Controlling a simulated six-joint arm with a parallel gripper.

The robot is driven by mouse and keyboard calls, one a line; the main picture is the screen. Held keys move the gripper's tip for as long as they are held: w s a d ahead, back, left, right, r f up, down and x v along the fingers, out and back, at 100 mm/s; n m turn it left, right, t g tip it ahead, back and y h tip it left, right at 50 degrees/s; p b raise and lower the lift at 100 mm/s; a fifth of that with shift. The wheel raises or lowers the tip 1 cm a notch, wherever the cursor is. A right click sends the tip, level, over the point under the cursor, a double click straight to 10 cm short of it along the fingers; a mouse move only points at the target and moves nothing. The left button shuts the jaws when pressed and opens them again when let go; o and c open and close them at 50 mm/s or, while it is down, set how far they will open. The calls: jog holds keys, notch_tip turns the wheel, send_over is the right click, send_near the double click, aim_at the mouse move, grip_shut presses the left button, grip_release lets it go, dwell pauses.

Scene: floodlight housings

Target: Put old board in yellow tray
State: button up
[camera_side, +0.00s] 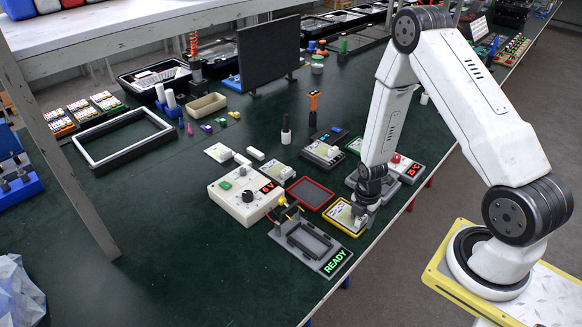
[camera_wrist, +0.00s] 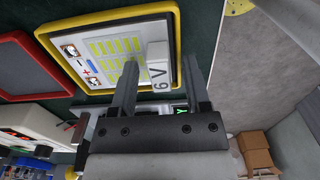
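The yellow tray (camera_side: 340,228) lies near the table's front edge, and its yellow rim also shows in the wrist view (camera_wrist: 100,17). A white board with yellow-green strips (camera_wrist: 105,55) lies flat inside this tray. A white block marked "6 V" (camera_wrist: 158,72) stands on the board's right part. My gripper (camera_wrist: 160,64) is over the tray, with its fingers spread on either side of this block and gaps showing to both. In the side view my gripper (camera_side: 362,212) is low at the tray's right side and hides part of the board.
An empty red tray (camera_side: 310,193) lies beside the yellow one. A dark fixture with a green "READY" display (camera_side: 336,263) is in front, and a white box with a dial and a red display (camera_side: 240,210) is to the left.

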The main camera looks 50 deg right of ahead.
jog(key=shift+r, duration=0.2)
notch_tip(320, 180, up, 12)
dwell(1.1)
dwell(0.6)
jog(key=s+a+r+m+t, duration=0.1)
jog(key=a+r+m+t, duration=0.1)
jog(key=a+r+m, duration=0.8)
jog(key=a+m, duration=0.3)
jog(key=m, duration=0.5)
jog(key=shift+s+r+t, duration=0.3)
jog(key=shift+s+r, duration=0.05)
jog(key=shift+r, duration=0.05)
